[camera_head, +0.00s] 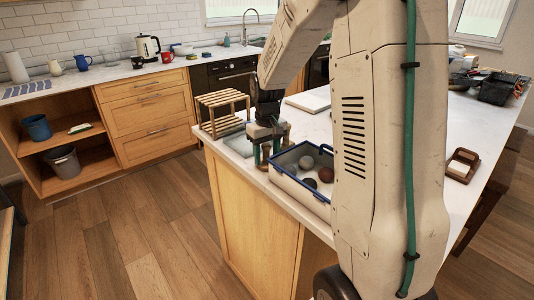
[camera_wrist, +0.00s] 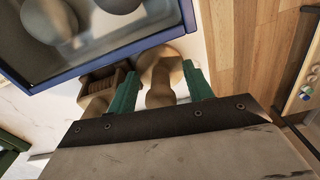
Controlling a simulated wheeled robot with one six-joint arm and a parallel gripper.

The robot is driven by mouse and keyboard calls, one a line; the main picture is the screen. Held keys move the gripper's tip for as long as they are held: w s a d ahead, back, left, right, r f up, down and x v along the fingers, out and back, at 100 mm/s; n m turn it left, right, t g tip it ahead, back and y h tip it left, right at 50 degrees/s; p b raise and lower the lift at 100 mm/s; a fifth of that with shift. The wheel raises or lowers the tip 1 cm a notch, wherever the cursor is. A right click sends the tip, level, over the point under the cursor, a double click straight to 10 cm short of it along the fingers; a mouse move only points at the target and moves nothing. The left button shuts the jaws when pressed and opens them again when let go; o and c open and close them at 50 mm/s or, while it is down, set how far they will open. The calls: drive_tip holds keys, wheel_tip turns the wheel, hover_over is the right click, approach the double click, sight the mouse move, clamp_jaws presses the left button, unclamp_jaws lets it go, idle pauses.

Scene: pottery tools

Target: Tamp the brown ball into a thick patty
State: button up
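The brown ball (camera_head: 325,174) lies in a blue-rimmed tray (camera_head: 303,191) on the white counter, beside a pale ball (camera_head: 306,162) and a dark ball (camera_head: 310,183). My gripper (camera_head: 266,154) is low over the counter, left of the tray. In the wrist view its green fingers (camera_wrist: 160,88) stand apart on both sides of the handle of a wooden tool with a round head (camera_wrist: 160,52), which looks like a tamper. A gap shows on each side of the handle. In that view the two balls inside the tray look grey, so I cannot tell whether either is the brown one.
A second wooden tool with a ridged head (camera_wrist: 100,86) is close beside the left finger. A wooden rack (camera_head: 222,110) stands behind my gripper, near a translucent tray (camera_head: 238,146) at the counter's edge. A small brown wooden tray (camera_head: 462,165) lies to the right.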

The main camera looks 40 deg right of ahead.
wheel_tip(320, 180, up, 8)
drive_tip(key=shift+f, duration=0.1)
idle(0.4)
drive_tip(key=s+a+r, duration=0.1)
drive_tip(key=s+a, duration=0.4)
drive_tip(key=s, duration=0.4)
drive_tip(key=s+a+r+t, duration=0.1)
drive_tip(key=s+a+r, duration=0.1)
drive_tip(key=s+a, duration=0.4)
drive_tip(key=s+a+r+n, duration=0.1)
drive_tip(key=s+a, duration=0.4)
drive_tip(key=s, duration=0.7)
drive_tip(key=shift+a+r, duration=0.4)
drive_tip(key=shift+r, duration=0.2)
